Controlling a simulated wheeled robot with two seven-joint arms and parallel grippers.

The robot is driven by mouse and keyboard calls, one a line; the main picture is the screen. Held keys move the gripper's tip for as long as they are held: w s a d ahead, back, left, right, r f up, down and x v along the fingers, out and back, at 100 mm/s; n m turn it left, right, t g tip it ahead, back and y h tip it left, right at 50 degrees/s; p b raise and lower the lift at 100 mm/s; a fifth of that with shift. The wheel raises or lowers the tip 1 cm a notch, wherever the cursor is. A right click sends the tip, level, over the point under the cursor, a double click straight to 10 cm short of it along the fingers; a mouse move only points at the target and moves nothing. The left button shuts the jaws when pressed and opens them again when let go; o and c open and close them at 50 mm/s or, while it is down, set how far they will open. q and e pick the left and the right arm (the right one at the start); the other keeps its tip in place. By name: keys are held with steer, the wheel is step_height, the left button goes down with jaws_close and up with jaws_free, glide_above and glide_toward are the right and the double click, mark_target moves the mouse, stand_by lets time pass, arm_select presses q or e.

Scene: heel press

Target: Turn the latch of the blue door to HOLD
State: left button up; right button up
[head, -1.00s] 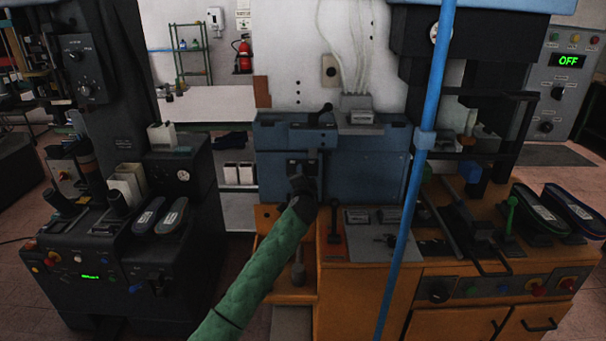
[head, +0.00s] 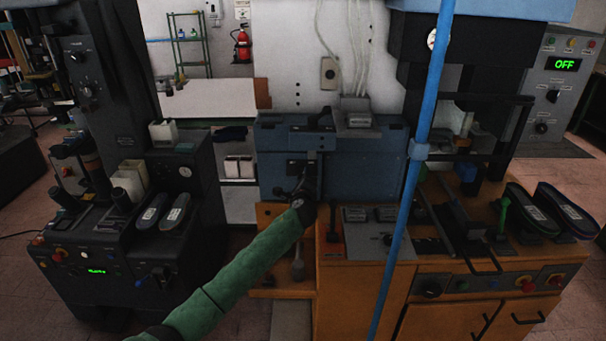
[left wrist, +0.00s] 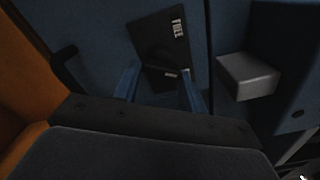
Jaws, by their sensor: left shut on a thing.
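The blue door (head: 274,142) is on the front of the blue machine housing in the middle of the head view. Its latch sits on a dark plate (left wrist: 160,38), which also shows small in the head view (head: 294,167). The word FREE is readable on the plate in the left wrist view; I cannot read HOLD anywhere. My left gripper (left wrist: 158,78) has its two blue fingers at the plate's lower part, shut on the latch between them. The latch handle is mostly hidden, and its exact angle is unclear. My right gripper is not in view.
A grey block (left wrist: 247,76) sticks out right of the fingers in the left wrist view. A blue vertical pole (head: 407,205) stands right of my arm. An orange bench (head: 365,275) with a black-handled lever (head: 333,224) lies below. A black machine (head: 110,235) stands left.

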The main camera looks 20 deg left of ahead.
arm_select(q)
steer(key=shift+f+m+p, duration=0.15)
steer(key=shift+m+p, duration=0.65)
steer(key=shift+m, duration=0.8)
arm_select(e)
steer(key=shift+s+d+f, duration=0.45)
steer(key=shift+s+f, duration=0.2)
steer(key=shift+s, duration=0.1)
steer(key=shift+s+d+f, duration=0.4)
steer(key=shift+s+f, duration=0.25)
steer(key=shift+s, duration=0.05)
arm_select(q)
steer(key=o, duration=1)
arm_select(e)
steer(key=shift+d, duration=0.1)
arm_select(q)
steer(key=b+v, duration=0.3)
steer(key=v, duration=0.4)
steer(key=shift+s+d, duration=0.15)
steer(key=shift+s, duration=0.2)
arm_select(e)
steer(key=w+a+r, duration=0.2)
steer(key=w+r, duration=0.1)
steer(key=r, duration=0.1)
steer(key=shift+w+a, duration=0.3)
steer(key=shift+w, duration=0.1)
